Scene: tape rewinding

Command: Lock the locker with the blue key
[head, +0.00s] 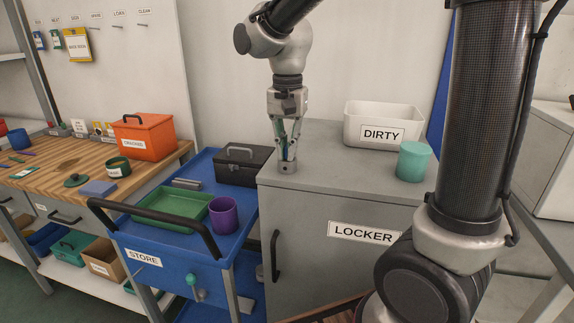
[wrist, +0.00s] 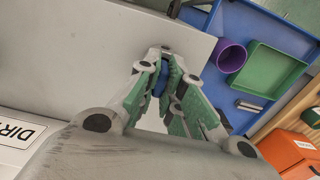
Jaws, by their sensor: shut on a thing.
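The grey locker (head: 340,205) carries a LOCKER label and a dark handle on its front. A small grey lock cylinder (head: 287,168) stands on its top near the left edge. My gripper (head: 288,152) points down directly above this cylinder, its fingertips at or just over it. In the wrist view my gripper (wrist: 163,80) is shut on a blue piece, the blue key (wrist: 161,78), between its green-padded fingers. Only a little of the key shows, and the fingers hide the rest. I cannot tell whether the key sits in the lock.
A white DIRTY bin (head: 382,124) and a teal cup (head: 413,161) stand on the locker top at the right. A blue STORE cart (head: 150,228) with a green tray (head: 172,207), purple cup (head: 223,215) and black box (head: 243,165) stands at the left. A workbench is beyond.

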